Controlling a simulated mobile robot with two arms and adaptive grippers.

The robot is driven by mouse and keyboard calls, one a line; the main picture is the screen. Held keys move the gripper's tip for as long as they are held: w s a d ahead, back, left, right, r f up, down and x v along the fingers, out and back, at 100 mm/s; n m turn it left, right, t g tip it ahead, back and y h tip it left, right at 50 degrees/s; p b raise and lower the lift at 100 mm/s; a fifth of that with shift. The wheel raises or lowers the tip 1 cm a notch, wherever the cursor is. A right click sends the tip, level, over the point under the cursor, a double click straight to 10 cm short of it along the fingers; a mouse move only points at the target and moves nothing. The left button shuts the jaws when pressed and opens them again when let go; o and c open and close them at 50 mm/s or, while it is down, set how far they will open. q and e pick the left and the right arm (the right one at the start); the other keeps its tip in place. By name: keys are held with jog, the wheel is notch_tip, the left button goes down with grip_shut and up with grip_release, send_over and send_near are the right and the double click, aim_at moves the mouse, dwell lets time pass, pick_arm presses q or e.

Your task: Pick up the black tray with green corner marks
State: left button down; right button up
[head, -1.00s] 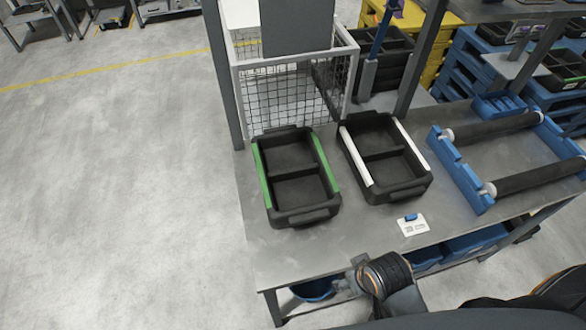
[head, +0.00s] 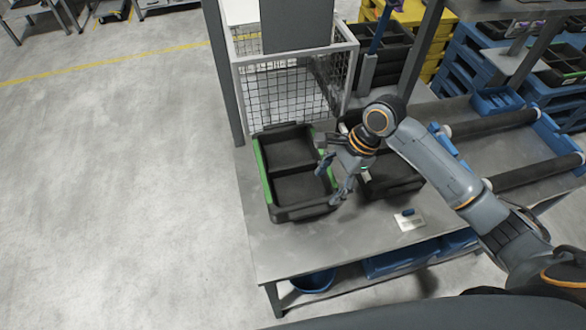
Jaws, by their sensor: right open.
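The black tray with green edge strips (head: 288,214) sits on the left part of the grey metal table, with two empty compartments. My right gripper (head: 332,180) is open over the right side of this tray and hides most of its right green strip. I cannot tell whether the fingers touch the tray. A second black tray (head: 398,186), which has white strips in the earlier view, stands to the right, largely hidden behind my right arm. My left gripper is not in view.
A white wire cage (head: 292,88) stands behind the trays. A blue roller frame (head: 500,130) is at the right of the table (head: 300,252). The table's front left is clear.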

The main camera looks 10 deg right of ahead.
aim_at(308, 206)
jog(key=shift+m, duration=0.7)
jog(key=x, duration=0.6)
jog(key=shift+w+a+f+p, duration=0.15)
jog(key=shift+w+p, duration=0.1)
jog(key=shift+p, duration=0.1)
jog(key=shift+p+x, duration=0.6)
jog(key=shift+x, duration=2.2)
jog(key=shift+a, duration=0.2)
grip_shut()
